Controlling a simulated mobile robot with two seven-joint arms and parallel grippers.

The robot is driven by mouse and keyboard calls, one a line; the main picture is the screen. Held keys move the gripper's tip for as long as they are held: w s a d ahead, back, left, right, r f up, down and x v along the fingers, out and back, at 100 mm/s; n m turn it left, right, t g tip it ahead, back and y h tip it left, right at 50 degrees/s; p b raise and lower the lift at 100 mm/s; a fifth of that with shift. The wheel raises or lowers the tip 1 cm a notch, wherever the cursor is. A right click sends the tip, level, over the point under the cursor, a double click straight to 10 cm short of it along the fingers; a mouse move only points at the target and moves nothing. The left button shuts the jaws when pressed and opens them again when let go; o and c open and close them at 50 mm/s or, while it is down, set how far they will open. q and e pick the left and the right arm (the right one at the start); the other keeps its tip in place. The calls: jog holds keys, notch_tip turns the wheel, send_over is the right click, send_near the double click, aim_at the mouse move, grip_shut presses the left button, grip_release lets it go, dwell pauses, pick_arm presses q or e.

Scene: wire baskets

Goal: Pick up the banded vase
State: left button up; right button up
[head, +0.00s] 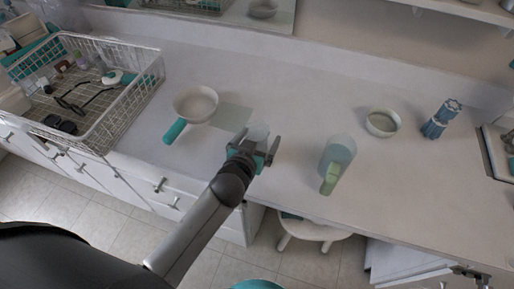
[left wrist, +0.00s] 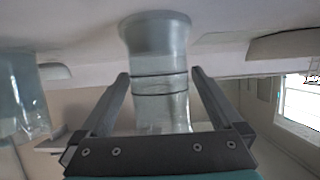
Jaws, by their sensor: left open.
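The banded vase is translucent pale blue-grey with thin dark bands. In the head view its pale top (head: 258,131) shows just beyond my left gripper (head: 258,145), which hides the rest. In the left wrist view the vase (left wrist: 158,62) stands between the two fingers of my left gripper (left wrist: 160,75). The fingers are open, one on each side, with a gap visible near the tips. Its wide end is at the top of that picture, and the gripper body hides the other end. My right gripper is in neither view.
On the counter (head: 300,85), a white pan (head: 196,102) with a teal handle lies left of the vase. A translucent pitcher (head: 338,155) with a green handle stands right. Farther right are a bowl (head: 383,122) and a blue object (head: 440,118). A wire basket (head: 140,92) is far left.

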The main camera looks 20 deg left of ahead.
pick_arm(q)
jog(key=shift+x, duration=0.75)
jog(key=c, duration=1.4)
notch_tip(320, 180, up, 20)
jog(key=p, duration=0.6)
